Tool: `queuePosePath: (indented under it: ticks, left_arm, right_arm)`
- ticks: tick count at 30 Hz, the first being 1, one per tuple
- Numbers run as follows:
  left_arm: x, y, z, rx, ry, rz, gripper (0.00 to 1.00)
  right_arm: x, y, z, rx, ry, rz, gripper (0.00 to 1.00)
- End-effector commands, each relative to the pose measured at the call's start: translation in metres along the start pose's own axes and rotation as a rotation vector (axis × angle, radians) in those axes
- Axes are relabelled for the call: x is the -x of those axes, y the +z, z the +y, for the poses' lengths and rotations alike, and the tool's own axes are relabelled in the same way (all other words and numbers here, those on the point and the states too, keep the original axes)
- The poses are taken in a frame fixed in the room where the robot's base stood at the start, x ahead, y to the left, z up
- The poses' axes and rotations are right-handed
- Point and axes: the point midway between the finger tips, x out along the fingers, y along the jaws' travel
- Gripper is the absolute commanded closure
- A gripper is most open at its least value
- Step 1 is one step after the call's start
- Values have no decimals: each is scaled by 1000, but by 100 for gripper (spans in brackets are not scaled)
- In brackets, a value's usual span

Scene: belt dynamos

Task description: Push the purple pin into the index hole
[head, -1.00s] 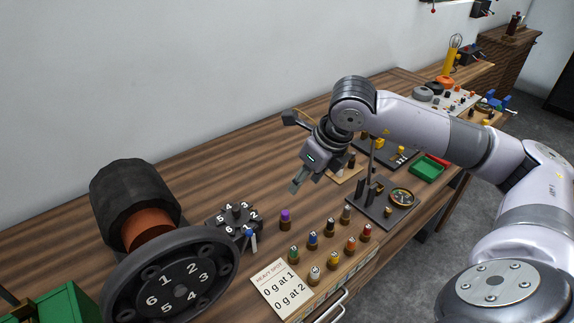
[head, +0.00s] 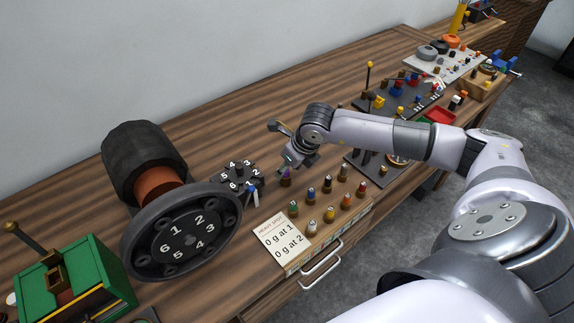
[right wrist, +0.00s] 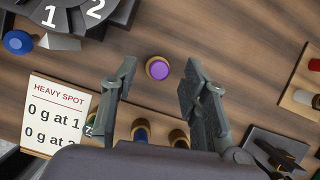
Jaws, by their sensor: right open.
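The purple pin (head: 286,180) stands upright on the wooden bench in a brown base, right of the small numbered black index wheel (head: 238,176). In the right wrist view its round purple top (right wrist: 158,68) shows between my fingers, with gaps on both sides. My right gripper (head: 288,168) is open above the pin and partly covers it in the head view. A large black wheel (head: 181,238) numbered 1 to 6 stands to the left. I cannot tell which opening is the index hole. My left gripper is not in view.
Several coloured pegs (head: 329,215) stand in rows in front of the pin. A "HEAVY SPOT" card (head: 279,240) lies beside them. A blue-topped pointer (head: 253,195) stands by the small wheel. A green box (head: 75,275) is at far left. Bare bench lies behind the pin.

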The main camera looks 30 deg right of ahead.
Motion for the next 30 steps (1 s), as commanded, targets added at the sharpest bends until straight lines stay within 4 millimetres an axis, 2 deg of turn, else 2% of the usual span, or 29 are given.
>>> queuePosePath:
  ticks: [6, 14, 30]
  left_arm:
    - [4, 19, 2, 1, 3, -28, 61]
    - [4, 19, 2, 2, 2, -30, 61]
    - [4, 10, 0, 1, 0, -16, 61]
  right_arm:
    - [-13, -1, 1, 1, 1, 1, 58]
    - [-14, -1, 0, 1, 0, 1, 58]
    - [-14, -1, 0, 1, 0, 1, 94]
